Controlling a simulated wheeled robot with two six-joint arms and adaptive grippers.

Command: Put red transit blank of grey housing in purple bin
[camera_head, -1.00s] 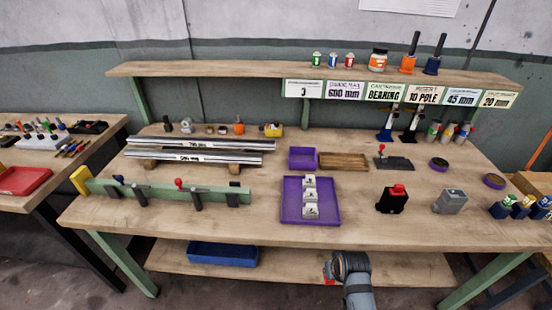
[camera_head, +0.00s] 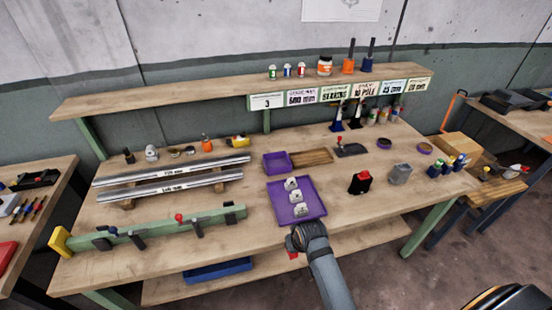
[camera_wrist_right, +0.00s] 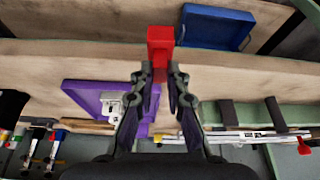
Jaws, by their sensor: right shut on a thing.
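My right gripper (camera_head: 294,243) is shut on a red block, the red transit blank (camera_wrist_right: 160,45), in front of the bench's front edge. In the wrist view the blank sticks out beyond the fingertips of this gripper (camera_wrist_right: 160,80). In the head view only a bit of red (camera_head: 292,255) shows beside the gripper. The grey housing (camera_head: 400,174) stands on the right of the bench, apart from the gripper. The small purple bin (camera_head: 276,163) sits behind the purple tray and looks empty. My left gripper is not in view.
The purple tray (camera_head: 313,211) holds white pieces and lies just beyond my right gripper. A black housing with a red top (camera_head: 360,183) stands right of it. A green rail (camera_head: 150,230) and silver bars are at left. A blue bin (camera_wrist_right: 205,30) is on the lower shelf.

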